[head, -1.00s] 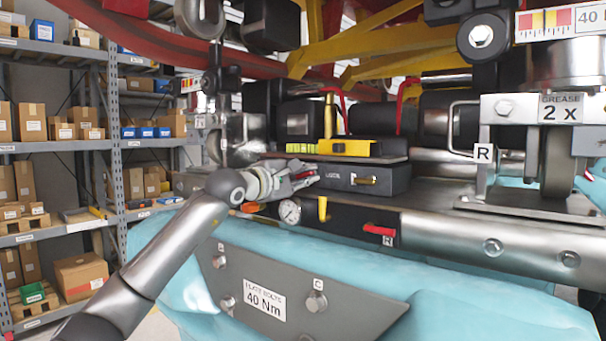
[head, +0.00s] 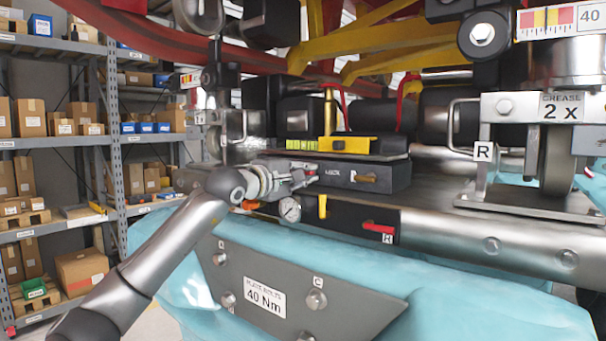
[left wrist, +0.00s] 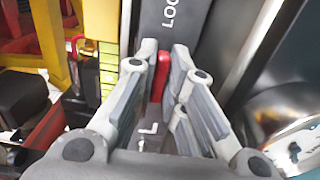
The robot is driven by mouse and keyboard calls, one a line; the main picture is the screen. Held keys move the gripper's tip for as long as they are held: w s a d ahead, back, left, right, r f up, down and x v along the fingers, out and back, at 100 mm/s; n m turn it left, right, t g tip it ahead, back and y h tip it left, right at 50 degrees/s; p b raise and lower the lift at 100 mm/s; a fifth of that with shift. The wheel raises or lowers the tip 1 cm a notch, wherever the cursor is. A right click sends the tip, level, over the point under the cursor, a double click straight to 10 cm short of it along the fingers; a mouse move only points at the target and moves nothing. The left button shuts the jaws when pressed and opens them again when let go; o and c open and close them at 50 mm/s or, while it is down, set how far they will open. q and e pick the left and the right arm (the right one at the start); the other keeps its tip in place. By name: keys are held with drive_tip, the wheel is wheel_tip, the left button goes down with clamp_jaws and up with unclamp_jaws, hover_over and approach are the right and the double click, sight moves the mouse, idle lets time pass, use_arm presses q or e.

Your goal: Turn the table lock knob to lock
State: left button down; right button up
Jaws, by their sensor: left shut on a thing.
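The table lock knob shows as a red lever (left wrist: 160,76) in the left wrist view, between my left fingertips. It stands beside white LOCK lettering on a dark box (head: 393,177). My left gripper (left wrist: 161,70) has its grey fingers on both sides of the red lever, shut on it. In the head view, my left gripper (head: 308,174) reaches in from the left to the left part of the box's front face. There, only a small bit of red shows at the fingertips, and the fingers hide the rest. My right gripper is not in view.
A brass handle (head: 366,179) sits right of the LOCK label. A yellow level (head: 345,145) lies on top of the box. Below are a gauge (head: 290,210), a yellow lever (head: 322,206) and a red lever (head: 379,229). Shelving (head: 112,150) stands at the left.

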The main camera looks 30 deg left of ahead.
use_arm(q)
drive_tip(key=c, duration=1.8)
unclamp_jaws()
drive_tip(key=shift+d+f, duration=0.1)
drive_tip(key=shift+s, duration=0.5)
drive_tip(key=s, duration=1.1)
drive_tip(key=shift+a, duration=0.45)
